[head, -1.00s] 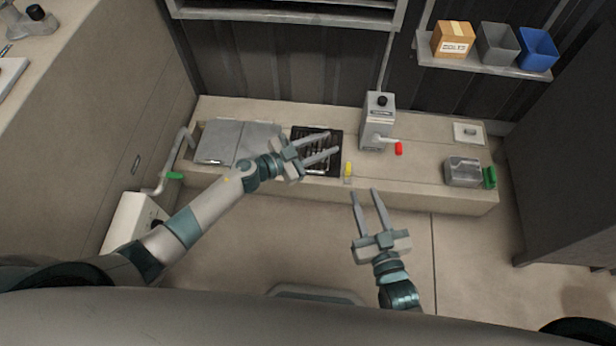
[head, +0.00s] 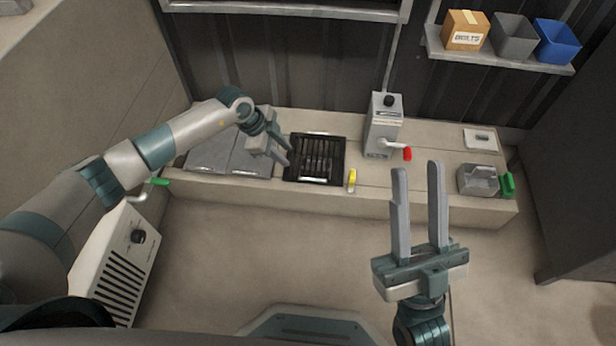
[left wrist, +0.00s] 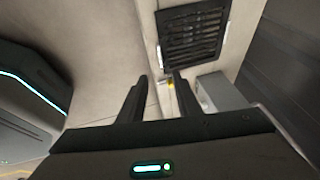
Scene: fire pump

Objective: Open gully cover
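The black slotted grate (head: 315,158), which looks like the gully cover, lies flat in a dark frame in the low bench top. It also shows in the left wrist view (left wrist: 193,32), near the top. My left gripper (head: 287,156) is open and empty, with its fingers just left of the grate, over the grey flat panels (head: 213,155). In the left wrist view its two fingers (left wrist: 158,82) stand apart with nothing between them. My right gripper (head: 418,168) is open and empty in front of the bench, right of the grate.
A yellow upright piece (head: 352,180) stands at the grate's front right. A grey pump box (head: 383,128) with a red-tipped lever (head: 407,154) is behind it. A white vented box (head: 122,255) stands front left.

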